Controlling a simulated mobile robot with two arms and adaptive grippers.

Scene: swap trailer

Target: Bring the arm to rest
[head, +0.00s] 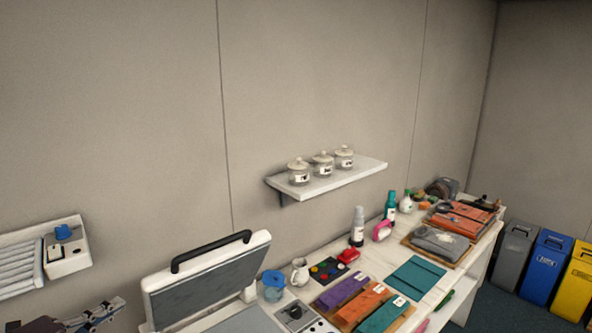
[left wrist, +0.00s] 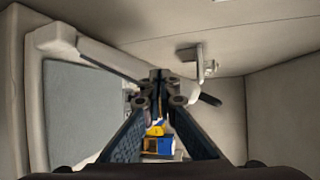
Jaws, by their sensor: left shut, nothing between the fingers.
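My left gripper (head: 112,309) shows at the bottom left of the head view, in front of the wall and left of the press. In the left wrist view its two fingers (left wrist: 160,80) meet at the tips, shut with nothing between them. The press (head: 215,275) stands with its lid raised, grey plate showing and a black handle on top. Its lid also fills the left of the left wrist view (left wrist: 85,110). My right gripper is not in view.
A white wall unit (head: 70,262) is above my left gripper. A shelf (head: 340,178) with three lidded jars is on the wall. The worktable (head: 395,262) holds folded cloths, bottles and a jug. Grey, blue and yellow bins (head: 548,268) stand at right. The wall between is bare.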

